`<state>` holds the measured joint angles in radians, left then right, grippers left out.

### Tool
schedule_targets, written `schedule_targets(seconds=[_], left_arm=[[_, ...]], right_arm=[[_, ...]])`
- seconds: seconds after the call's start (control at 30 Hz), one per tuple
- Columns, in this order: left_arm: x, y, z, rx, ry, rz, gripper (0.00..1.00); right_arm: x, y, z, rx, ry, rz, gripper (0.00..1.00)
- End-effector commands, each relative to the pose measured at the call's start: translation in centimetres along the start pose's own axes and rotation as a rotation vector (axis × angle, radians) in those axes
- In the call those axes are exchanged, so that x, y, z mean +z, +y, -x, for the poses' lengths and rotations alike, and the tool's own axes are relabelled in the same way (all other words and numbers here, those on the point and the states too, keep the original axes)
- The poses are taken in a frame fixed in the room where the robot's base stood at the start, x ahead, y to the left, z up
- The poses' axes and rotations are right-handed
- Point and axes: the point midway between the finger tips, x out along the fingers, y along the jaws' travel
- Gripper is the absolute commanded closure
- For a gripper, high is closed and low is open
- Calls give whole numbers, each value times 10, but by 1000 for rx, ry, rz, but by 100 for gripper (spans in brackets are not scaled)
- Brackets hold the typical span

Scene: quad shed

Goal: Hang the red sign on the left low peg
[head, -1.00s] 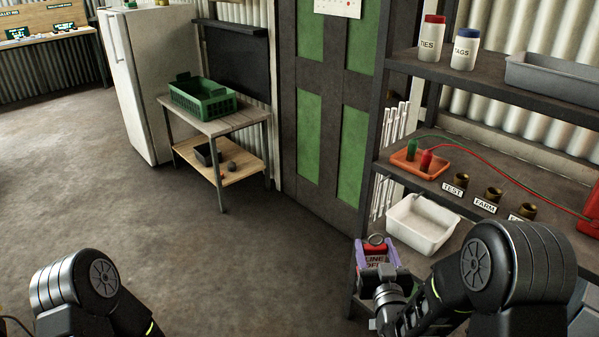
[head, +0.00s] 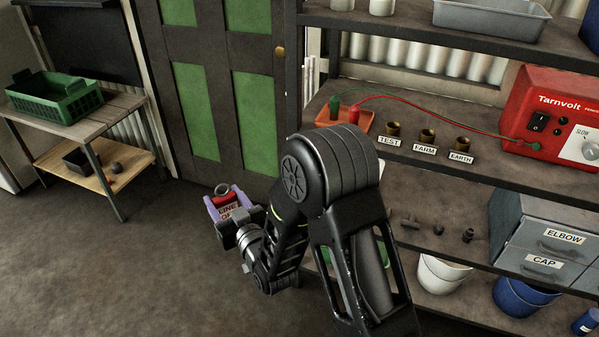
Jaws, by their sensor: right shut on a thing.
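The gripper's dark body covers the sign's lower right part. I cannot make out a hanging peg for the sign in this view. My left gripper is not in view.
The shelf unit (head: 400,173) fills the right side, with a red Tarnvolt box (head: 553,125), an orange tray (head: 362,122) and brass terminals labelled TEST, FARM and EARTH. Grey drawers (head: 550,240) and buckets stand lower. A bench (head: 100,121) with a green crate (head: 55,100) is left. The lower-left floor is clear.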

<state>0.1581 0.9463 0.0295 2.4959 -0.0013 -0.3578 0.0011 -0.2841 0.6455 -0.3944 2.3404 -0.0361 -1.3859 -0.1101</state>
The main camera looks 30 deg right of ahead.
Motion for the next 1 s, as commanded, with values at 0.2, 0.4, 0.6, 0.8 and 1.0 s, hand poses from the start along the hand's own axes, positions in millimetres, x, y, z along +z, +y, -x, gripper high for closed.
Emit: schedule_targets(seconds=[0.2,0.4,0.6,0.8,1.0], left_arm=[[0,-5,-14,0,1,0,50],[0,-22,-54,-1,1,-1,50],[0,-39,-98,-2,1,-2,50],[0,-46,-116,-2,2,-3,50],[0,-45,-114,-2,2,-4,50]], right_arm=[[6,18,-5,57,10,2,86],[20,89,-15,281,31,7,86],[26,178,-7,552,24,7,86],[22,224,5,692,5,0,86],[18,228,6,704,1,0,86]])
